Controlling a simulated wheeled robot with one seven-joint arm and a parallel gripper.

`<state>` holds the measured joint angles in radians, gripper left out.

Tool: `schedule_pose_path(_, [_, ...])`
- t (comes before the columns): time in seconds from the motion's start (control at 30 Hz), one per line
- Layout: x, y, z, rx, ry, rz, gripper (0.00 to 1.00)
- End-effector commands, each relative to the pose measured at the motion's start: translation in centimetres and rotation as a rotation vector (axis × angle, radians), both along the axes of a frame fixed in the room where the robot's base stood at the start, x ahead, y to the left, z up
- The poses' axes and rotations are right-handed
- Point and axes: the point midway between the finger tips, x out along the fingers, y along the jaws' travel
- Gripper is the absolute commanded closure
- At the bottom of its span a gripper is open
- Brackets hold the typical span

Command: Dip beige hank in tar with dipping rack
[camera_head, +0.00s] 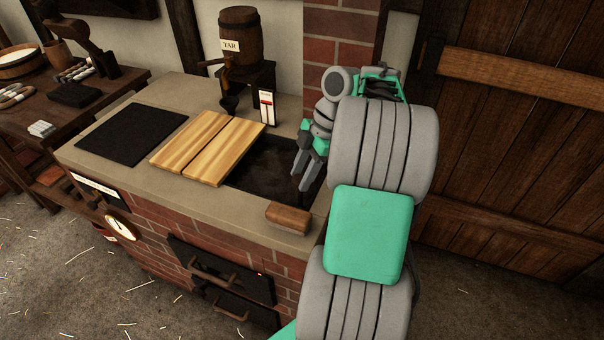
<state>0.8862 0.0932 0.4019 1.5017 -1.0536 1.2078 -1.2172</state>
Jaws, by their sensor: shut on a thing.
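My gripper (306,172) points down over the right end of the open dark tar vat (265,162). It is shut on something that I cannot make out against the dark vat. My arm hides the vat's right side. A two-board wooden lid (207,147) lies left of the opening. No beige hank or dipping rack can be clearly made out. Pale coils (16,95) lie on the dark table at the left; I cannot tell if one is the beige hank.
A barrel labelled TAR (240,42) stands behind the vat. A black plate (132,133) lies left of the lid. A brown wooden block (288,217) sits on the front rim. A brick pillar (340,45) and a plank door (520,130) bound the right.

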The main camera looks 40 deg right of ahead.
Motion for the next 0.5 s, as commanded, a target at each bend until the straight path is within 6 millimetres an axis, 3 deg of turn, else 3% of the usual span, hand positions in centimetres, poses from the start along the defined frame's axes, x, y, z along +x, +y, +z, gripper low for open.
schedule_pose_path(0.13, [0.0,-0.01,0.01,0.0,0.0,0.0,1.0])
schedule_pose_path(0.5, [0.0,-0.02,0.01,0.0,0.0,0.0,1.0])
